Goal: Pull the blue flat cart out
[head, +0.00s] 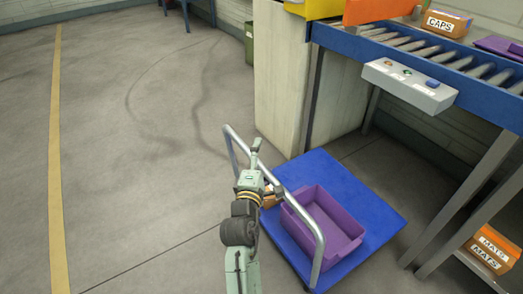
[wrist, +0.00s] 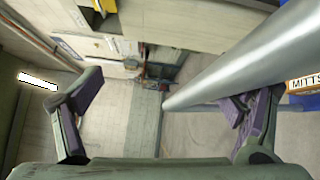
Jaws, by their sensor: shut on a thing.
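The blue flat cart (head: 375,205) stands on the floor at the lower middle of the head view, partly under the roller conveyor. Its silver push handle (head: 309,220) rises on the near left side. My gripper (head: 266,169) is at the top bar of this handle, shut on it. In the wrist view the handle (wrist: 245,55) runs as a thick tube from the upper right between the fingers of my gripper (wrist: 165,103), against the right finger. A purple bin (head: 347,240) sits on the cart deck. My arm hides part of the cart's left side.
A pale cabinet (head: 281,85) stands behind the cart. An orange labelled bin (head: 493,248) is at lower right. Floor at left, with a yellow line (head: 56,150), is clear.

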